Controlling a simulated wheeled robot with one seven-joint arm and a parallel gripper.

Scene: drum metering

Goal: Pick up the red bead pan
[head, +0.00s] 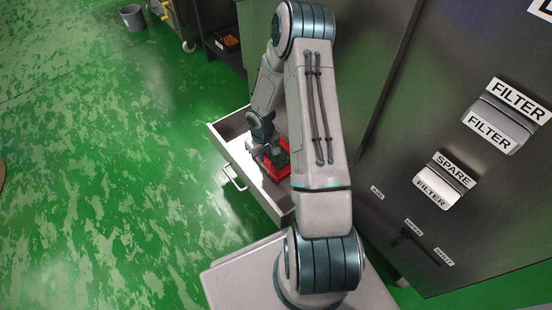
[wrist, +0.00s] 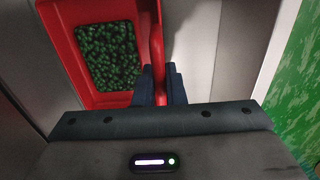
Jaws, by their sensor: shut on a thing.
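The red bead pan (wrist: 88,14) sits inside an open drawer and holds dark green beads (wrist: 108,55). In the head view the red pan (head: 282,143) shows partly behind my arm. My gripper (wrist: 159,88) is at the pan's right side in the wrist view, with its two dark fingers shut on the red upright wall or handle there. In the head view my gripper (head: 268,151) is low in the drawer next to the pan. I cannot tell whether the pan touches the drawer floor.
The open drawer (head: 226,150) has a handle (head: 234,180) on its front and bare floor beside the pan. A grey cabinet (head: 440,130) with labelled filter handles stands at the right. A bucket (head: 132,17) stands far back.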

